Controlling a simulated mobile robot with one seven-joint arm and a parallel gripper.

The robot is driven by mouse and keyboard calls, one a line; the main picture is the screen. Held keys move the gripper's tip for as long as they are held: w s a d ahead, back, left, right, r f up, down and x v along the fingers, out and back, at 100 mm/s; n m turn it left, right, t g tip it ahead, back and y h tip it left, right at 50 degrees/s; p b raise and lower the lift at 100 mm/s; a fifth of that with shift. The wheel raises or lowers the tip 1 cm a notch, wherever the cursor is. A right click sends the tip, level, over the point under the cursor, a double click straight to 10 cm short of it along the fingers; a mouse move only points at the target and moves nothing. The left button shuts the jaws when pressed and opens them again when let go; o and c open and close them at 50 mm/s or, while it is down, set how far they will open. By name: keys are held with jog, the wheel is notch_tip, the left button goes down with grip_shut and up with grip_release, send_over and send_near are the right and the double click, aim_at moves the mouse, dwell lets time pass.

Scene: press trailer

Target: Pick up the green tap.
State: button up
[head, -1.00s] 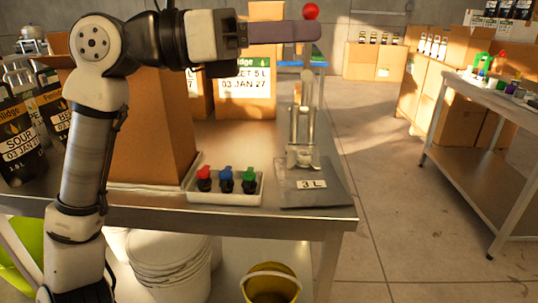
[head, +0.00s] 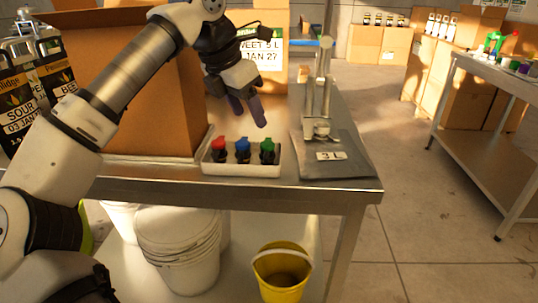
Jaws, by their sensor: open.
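The green tap (head: 267,151) stands at the right end of a white tray (head: 242,170) on the steel table. It has a green top and a black lower body. A blue tap (head: 243,150) and a red tap (head: 220,149) stand to its left in the same tray. My gripper (head: 250,118) is above and behind the tray, apart from the taps, with its purple-grey fingers angled down toward them. It is open, and nothing shows between its fingers.
A steel press stand (head: 320,95) on a grey base labelled 3 L is right of the tray. A large cardboard box (head: 135,100) and black labelled pouches (head: 18,105) stand left. A yellow bucket (head: 282,275) and white buckets (head: 180,250) are below the table.

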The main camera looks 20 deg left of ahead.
aim_at(266, 144)
jog(key=shift+d+x, duration=0.25)
jog(key=shift+x, duration=2)
jog(key=shift+d+x, duration=0.2)
jog(key=shift+x, duration=2)
jog(key=shift+r, duration=0.1)
jog(key=shift+c, duration=0.4)
jog(key=c, duration=1)
